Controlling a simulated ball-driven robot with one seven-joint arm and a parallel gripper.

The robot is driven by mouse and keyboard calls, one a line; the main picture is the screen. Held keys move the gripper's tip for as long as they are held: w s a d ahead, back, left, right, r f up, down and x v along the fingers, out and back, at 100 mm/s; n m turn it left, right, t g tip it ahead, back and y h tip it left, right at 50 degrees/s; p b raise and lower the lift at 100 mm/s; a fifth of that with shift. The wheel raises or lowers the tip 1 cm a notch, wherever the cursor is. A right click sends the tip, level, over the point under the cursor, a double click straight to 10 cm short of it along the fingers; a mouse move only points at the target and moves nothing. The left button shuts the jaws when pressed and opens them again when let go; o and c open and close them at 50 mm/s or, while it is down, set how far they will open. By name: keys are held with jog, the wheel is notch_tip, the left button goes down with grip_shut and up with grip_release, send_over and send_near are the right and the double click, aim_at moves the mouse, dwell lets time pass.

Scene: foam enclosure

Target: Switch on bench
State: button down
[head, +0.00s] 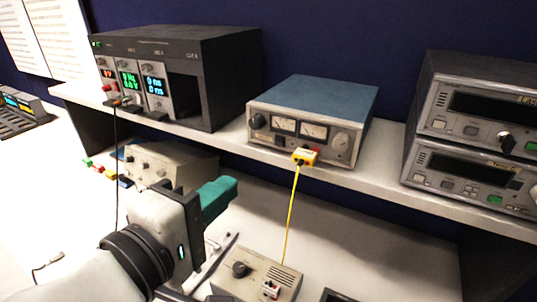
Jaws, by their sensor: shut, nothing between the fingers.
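The bench (395,262) is a pale worktop with a raised shelf (385,178) of instruments. A blue-topped unit (315,98) with two dial meters sits mid-shelf; a yellow plug (305,156) is in its front. A small beige box (255,276) with a black knob lies on the worktop below. Which switch is meant I cannot tell. My gripper (222,190) points right with teal fingers shut and empty, in front of the shelf edge and up and left of the beige box in the picture. It partly hides another beige box (165,158) under the shelf.
A dark rack (215,75) with lit green and blue displays stands at the left of the shelf. Two stacked grey units (475,135) stand at the right. A yellow cable (292,215) hangs from the yellow plug to the beige box. The worktop's right part looks clear.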

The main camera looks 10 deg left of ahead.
aim_at(279, 145)
jog(key=shift+w, duration=0.1)
jog(key=p+x, duration=0.3)
jog(key=x, duration=1.1)
jog(key=shift+w+d+f+t+b, duration=0.15)
jog(key=shift+d+f+t+b, duration=0.2)
jog(key=shift+b, duration=0.45)
jog(key=b, duration=0.1)
jog(key=t+b, duration=0.1)
jog(key=b, duration=0.1)
jog(key=shift+w+f+t+h+b, duration=0.15)
jog(key=shift+f+t+h+b, duration=0.15)
jog(key=shift+h, duration=0.1)
jog(key=shift+a+r+p, duration=0.1)
jog(key=shift+r+p, duration=0.35)
jog(key=shift+p, duration=0.1)
